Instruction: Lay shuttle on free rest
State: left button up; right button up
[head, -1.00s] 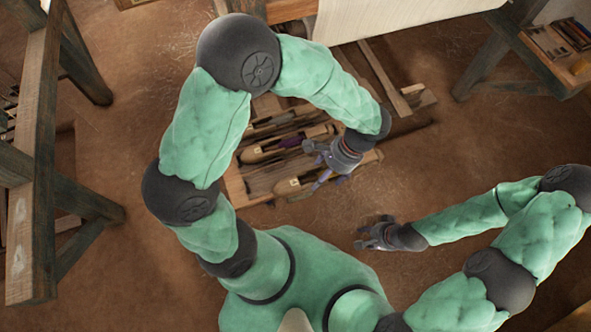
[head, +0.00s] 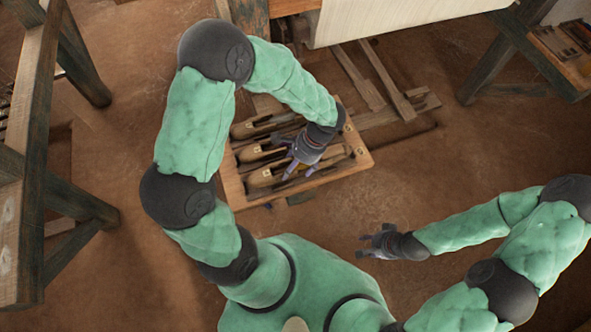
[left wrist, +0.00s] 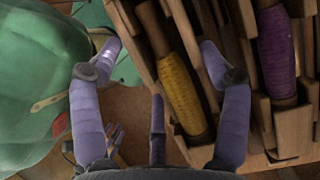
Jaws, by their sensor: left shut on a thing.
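My left gripper (head: 295,168) is over the front of a wooden tray (head: 232,188) with several boat-shaped shuttles. In the left wrist view, a shuttle with yellow yarn (left wrist: 182,92) lies between its spread fingers (left wrist: 160,65), and the gripper is shut on it; exact finger contact is unclear. This shuttle's pale wooden tip (head: 262,178) shows left of the gripper in the head view. A shuttle with purple yarn (left wrist: 276,50) lies beside it. My right gripper (head: 376,243) is open and empty, apart from the tray.
Another shuttle (head: 248,129) lies at the tray's far side. Loose boards (head: 388,85) lie behind the tray, below the loom's pale cloth (head: 400,15). Timber frames stand at left (head: 35,180) and right (head: 500,55). Bare floor (head: 450,150) is free to the right.

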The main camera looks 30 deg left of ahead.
pick_arm(q)
jog(key=shift+f, duration=0.9)
pick_arm(e)
jog(key=shift+f, duration=0.6)
pick_arm(q)
jog(key=shift+f+b, duration=0.15)
jog(key=shift+b, duration=0.2)
jog(key=o, duration=1.5)
pick_arm(e)
jog(key=shift+f, duration=0.1)
pick_arm(q)
jog(key=shift+r, duration=0.3)
jog(key=p+v, duration=0.5)
jog(key=v, duration=0.7)
pick_arm(e)
notch_tip(320, 180, up, 5)
jog(key=shift+r, duration=0.1)
pick_arm(q)
jog(key=shift+f, duration=0.2)
pick_arm(e)
jog(key=shift+s, duration=0.1)
